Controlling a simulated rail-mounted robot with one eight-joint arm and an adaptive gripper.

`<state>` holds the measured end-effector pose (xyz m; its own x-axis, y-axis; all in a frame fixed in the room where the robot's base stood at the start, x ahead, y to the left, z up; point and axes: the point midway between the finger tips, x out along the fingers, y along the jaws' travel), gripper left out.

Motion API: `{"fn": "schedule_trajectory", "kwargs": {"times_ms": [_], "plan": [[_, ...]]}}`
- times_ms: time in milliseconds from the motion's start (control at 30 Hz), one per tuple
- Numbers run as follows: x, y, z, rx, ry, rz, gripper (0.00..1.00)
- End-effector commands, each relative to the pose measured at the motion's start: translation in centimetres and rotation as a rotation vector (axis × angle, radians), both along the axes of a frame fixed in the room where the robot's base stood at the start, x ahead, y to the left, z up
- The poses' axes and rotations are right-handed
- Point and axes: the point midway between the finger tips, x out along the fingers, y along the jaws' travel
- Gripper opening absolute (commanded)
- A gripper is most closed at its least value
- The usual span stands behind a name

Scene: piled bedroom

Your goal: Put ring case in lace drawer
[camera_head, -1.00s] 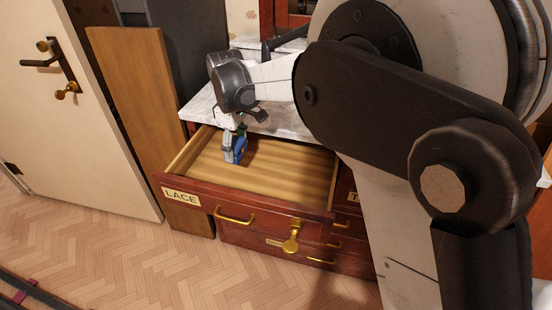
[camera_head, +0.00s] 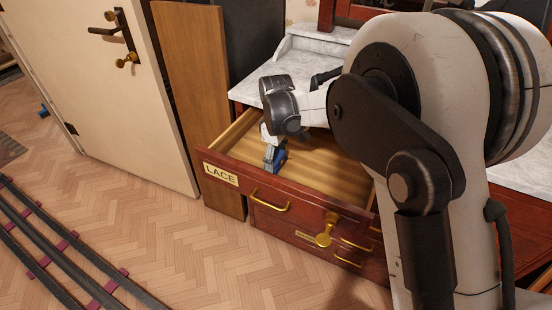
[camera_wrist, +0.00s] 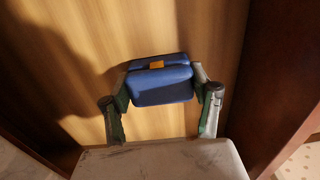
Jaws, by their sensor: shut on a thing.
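The ring case (camera_wrist: 160,82) is a small blue box with an orange clasp. My gripper (camera_wrist: 162,88) is shut on it, one finger on each side, in the wrist view. In the head view the blue case (camera_head: 281,157) and my gripper (camera_head: 274,153) are inside the open lace drawer (camera_head: 230,170), low near its floor. I cannot tell whether the case touches the drawer floor. The drawer is dark red wood with a LACE label (camera_head: 221,174), a brass handle and a pale wooden inside. It looks otherwise empty.
More drawers are below. The marble top (camera_head: 258,88) lies behind and above the drawer. A wooden board (camera_head: 190,80) and a white door (camera_head: 130,110) stand to the left.

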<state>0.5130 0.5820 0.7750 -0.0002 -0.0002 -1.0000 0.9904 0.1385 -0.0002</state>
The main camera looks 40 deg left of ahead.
Motion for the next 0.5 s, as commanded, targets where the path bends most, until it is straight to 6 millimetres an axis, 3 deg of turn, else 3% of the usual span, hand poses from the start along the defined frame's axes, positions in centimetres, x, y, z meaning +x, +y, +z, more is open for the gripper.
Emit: {"fn": "schedule_trajectory", "kwargs": {"times_ms": [300, 333, 433, 500], "plan": [[0.0, 0.0, -0.31, 0.0, 0.0, 0.0, 0.3], [0.01, 0.0, -0.27, 0.0, 0.0, 0.0, 0.6], [0.01, 0.0, -0.21, 0.0, 0.0, 0.0, 0.74], [0.01, 0.0, -0.2, 0.0, 0.0, 0.0, 0.77]]}}
